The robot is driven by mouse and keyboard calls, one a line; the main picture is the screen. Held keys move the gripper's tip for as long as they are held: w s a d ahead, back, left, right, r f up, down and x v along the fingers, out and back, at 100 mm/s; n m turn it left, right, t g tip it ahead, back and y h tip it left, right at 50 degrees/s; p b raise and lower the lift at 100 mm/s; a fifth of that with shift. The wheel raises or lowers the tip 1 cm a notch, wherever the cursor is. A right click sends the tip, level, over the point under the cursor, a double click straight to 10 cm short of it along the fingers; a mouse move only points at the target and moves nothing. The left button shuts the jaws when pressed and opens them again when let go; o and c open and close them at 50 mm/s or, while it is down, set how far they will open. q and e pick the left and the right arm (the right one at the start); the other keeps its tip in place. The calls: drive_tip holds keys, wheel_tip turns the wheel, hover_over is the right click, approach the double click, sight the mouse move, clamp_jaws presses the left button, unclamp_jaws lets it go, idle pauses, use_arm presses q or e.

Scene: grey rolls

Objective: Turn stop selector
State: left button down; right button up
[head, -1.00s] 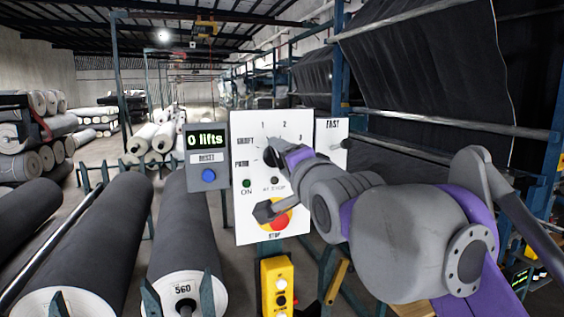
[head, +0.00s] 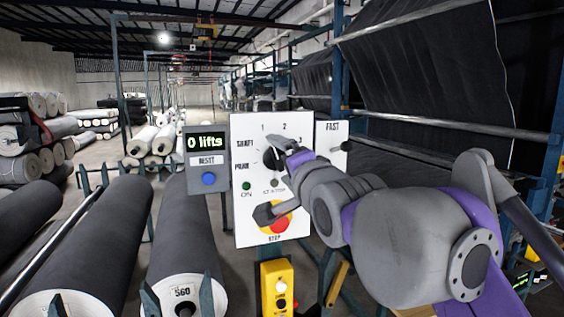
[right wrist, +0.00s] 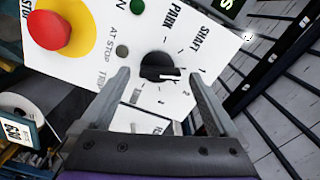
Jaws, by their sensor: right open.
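The stop selector is a black round knob (head: 271,158) on a white panel (head: 246,221) with printed numbers and the words SHAFT and PARK. In the right wrist view the knob (right wrist: 154,66) shows a white pointer mark on the side of the numbers; I cannot tell exactly which position it marks. My right gripper (head: 270,178) is at the panel, open. In the right wrist view its two fingers (right wrist: 159,74) stand apart on either side of the knob, with visible gaps. I cannot tell how close the fingertips are to the panel. My left gripper is not in view.
A red stop button (head: 279,225) on a yellow disc sits below the knob, partly hidden by my lower finger. A grey counter box (head: 207,178) reads "0 lifts". A yellow button box (head: 268,292) is below. Dark rolls (head: 85,245) lie at the left.

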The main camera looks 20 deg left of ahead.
drive_tip(key=b+v, duration=0.1)
drive_tip(key=v, duration=0.9)
drive_tip(key=shift+s+d+b, duration=0.25)
drive_tip(key=shift+b, duration=0.1)
drive_tip(key=d+f+n+g+h+p, duration=0.1)
drive_tip(key=d+f+h, duration=0.1)
drive_tip(key=d+f, duration=0.5)
drive_tip(key=d+f+n+g+h+p, duration=0.1)
drive_tip(key=d+f+g+h+p, duration=0.15)
drive_tip(key=f, duration=0.75)
drive_tip(key=d+f+n+h, duration=0.1)
drive_tip(key=d+f+h, duration=0.3)
drive_tip(key=f, duration=0.5)
drive_tip(key=s+d+f+n+g+p, duration=0.1)
drive_tip(key=s+d+f+g, duration=0.1)
drive_tip(key=s+d+f, duration=0.2)
drive_tip(key=s+d+f+n+g+h+p, duration=0.1)
drive_tip(key=s+d+f, duration=0.3)
drive_tip(key=s+f, duration=0.4)
drive_tip(key=s+d+f+n+g+p, duration=0.1)
drive_tip(key=s+d+f+n+g, duration=0.1)
drive_tip(key=f, duration=0.9)
drive_tip(key=s+d+g, duration=0.1)
drive_tip(key=s+d, duration=0.1)
drive_tip(key=s, duration=0.1)
drive_tip(key=shift+s+d+f, duration=0.2)
drive_tip(key=shift+s+f, duration=0.15)
drive_tip(key=shift+s, duration=0.05)
drive_tip(key=shift+h, duration=0.25)
